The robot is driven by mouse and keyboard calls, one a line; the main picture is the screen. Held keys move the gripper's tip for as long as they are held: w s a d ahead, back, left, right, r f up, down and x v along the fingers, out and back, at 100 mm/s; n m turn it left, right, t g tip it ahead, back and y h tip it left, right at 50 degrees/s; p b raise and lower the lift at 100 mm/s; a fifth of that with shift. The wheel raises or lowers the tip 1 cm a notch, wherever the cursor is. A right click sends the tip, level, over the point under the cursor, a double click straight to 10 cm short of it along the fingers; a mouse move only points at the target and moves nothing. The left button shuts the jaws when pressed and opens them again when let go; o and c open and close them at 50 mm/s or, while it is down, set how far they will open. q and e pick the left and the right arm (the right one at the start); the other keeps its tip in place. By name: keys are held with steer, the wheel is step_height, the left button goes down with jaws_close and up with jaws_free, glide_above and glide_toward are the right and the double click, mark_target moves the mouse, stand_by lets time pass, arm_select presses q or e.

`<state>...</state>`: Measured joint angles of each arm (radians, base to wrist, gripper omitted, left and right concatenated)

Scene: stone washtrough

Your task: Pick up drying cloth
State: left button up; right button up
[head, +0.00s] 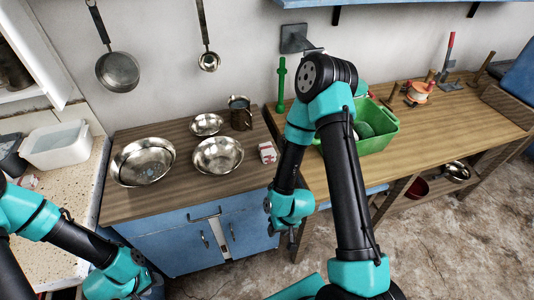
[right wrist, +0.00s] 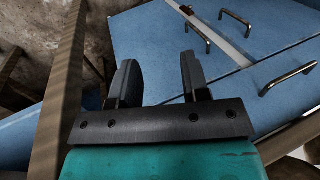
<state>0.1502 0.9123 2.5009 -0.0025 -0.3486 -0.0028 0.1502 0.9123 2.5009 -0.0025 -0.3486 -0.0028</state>
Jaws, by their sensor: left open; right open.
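I cannot make out a drying cloth for certain in either view. A small red and white item (head: 267,152) lies on the wooden counter right of the bowls; I cannot tell whether it is cloth or a packet. My left gripper (head: 148,284) is low at the left, in front of the blue cabinet, and partly cut off by the lower edge. My right gripper (head: 292,232) hangs in front of the counter's right end. In the right wrist view its fingers (right wrist: 160,75) are apart with nothing between them, facing blue cabinet fronts.
Metal bowls (head: 218,155) and a mug (head: 240,112) stand on the wooden counter. A green bin (head: 375,138) stands on the right bench, partly behind my right arm. A white tub (head: 57,145) is on the left counter. Cabinet handles (head: 205,240) stick out below.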

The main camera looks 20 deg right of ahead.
steer(key=o, duration=1.1)
